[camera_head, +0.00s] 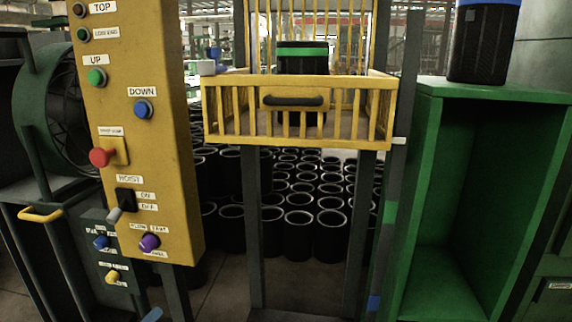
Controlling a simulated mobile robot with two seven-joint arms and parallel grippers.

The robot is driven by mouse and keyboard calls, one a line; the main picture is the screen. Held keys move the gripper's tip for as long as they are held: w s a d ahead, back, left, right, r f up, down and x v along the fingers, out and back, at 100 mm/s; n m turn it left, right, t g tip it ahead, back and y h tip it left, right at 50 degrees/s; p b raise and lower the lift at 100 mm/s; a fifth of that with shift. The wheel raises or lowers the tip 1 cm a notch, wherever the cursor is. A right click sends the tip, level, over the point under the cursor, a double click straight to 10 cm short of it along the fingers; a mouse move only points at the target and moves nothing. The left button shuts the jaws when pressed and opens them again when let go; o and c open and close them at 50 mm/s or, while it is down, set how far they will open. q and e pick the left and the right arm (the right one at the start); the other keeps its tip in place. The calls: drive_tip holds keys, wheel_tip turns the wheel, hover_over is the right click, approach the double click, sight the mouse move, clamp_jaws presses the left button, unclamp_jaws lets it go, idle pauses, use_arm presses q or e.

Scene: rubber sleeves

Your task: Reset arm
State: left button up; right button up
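No gripper or arm of mine shows clearly in the head view. A yellow control panel (155,185) stands at the left with labelled buttons. They include a green UP button (96,77), a blue DOWN button (143,110), a red mushroom button (101,157), a black HOIST switch (125,200) and a purple knob (149,242). A yellow hoist basket (220,112) with a black handle (291,101) hangs between dark posts in the middle. A black cylinder with a green band (302,60) stands in the basket.
Many black rubber sleeves (298,232) stand on the floor behind the hoist. A green cabinet (432,220) with an open front is at the right, with a black and blue container (484,45) on top. A large green fan (60,105) stands at the left.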

use_arm(q)
drive_tip(key=s+d+f+m+g+h, duration=0.25)
drive_tip(key=s+d+m, duration=0.55)
drive_tip(key=s+d, duration=0.45)
drive_tip(key=s+d+r+m+g+y+p, duration=0.1)
drive_tip(key=s+d+r+m+p, duration=0.3)
drive_tip(key=p, duration=1.1)
drive_tip(key=shift+s+d+r+g+p, duration=0.35)
drive_tip(key=shift+d+r+g, duration=0.3)
drive_tip(key=shift+r, duration=0.1)
use_arm(e)
wheel_tip(320, 180, up, 4)
drive_tip(key=g+h, duration=0.1)
drive_tip(key=g, duration=0.2)
drive_tip(key=shift+d+n, duration=0.1)
drive_tip(key=shift+n, duration=0.3)
use_arm(q)
drive_tip(key=shift+f, duration=0.15)
use_arm(e)
drive_tip(key=shift+f, duration=0.1)
